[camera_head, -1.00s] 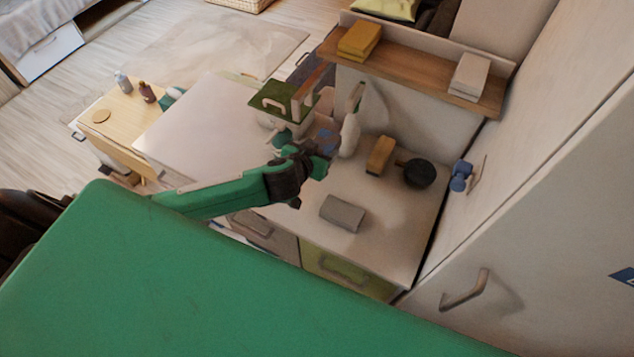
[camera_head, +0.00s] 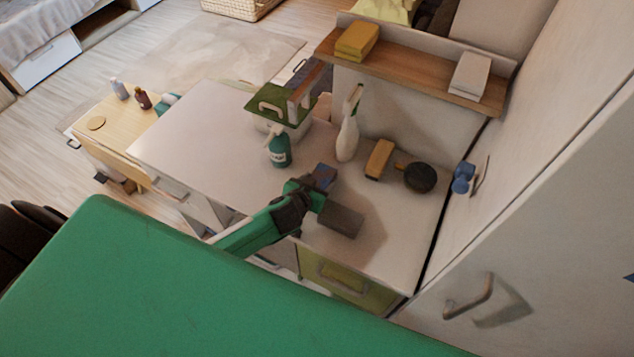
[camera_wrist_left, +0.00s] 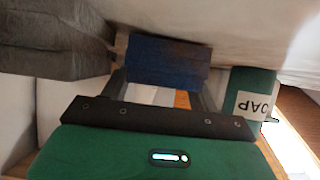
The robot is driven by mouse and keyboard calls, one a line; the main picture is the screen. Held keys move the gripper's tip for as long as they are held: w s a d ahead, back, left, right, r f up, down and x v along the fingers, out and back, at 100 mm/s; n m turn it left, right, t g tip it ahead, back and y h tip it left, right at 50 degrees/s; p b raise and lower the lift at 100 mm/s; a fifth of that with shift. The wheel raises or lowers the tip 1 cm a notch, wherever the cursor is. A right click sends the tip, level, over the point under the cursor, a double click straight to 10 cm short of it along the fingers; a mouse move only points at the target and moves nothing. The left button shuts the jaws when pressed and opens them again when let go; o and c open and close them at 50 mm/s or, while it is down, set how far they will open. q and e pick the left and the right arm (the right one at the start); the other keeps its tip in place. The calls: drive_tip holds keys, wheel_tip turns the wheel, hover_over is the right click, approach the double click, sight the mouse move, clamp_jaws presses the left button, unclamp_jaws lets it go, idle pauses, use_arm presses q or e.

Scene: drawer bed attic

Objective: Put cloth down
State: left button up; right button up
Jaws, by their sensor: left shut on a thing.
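A folded blue cloth (camera_head: 323,174) is in my left gripper (camera_head: 316,182), over the white countertop (camera_head: 205,125). The left wrist view shows the blue cloth (camera_wrist_left: 166,62) between the two dark fingers of the left gripper (camera_wrist_left: 162,85), which is shut on it. The countertop (camera_wrist_left: 250,25) shows behind the cloth there. I cannot tell whether the cloth touches the countertop. My right gripper is in neither view.
A grey block (camera_head: 343,221) lies close beside the gripper. A green soap bottle (camera_head: 279,150), white spray bottle (camera_head: 347,138), yellow-brown brush or block (camera_head: 379,158) and black pan (camera_head: 420,177) stand farther back. A green-lidded box (camera_head: 283,108) is behind. The countertop's left part is clear.

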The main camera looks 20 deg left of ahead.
use_arm(q)
drive_tip(key=shift+f, duration=0.1)
drive_tip(key=o, duration=0.7)
drive_tip(key=shift+c, duration=0.2)
drive_tip(key=o, duration=0.3)
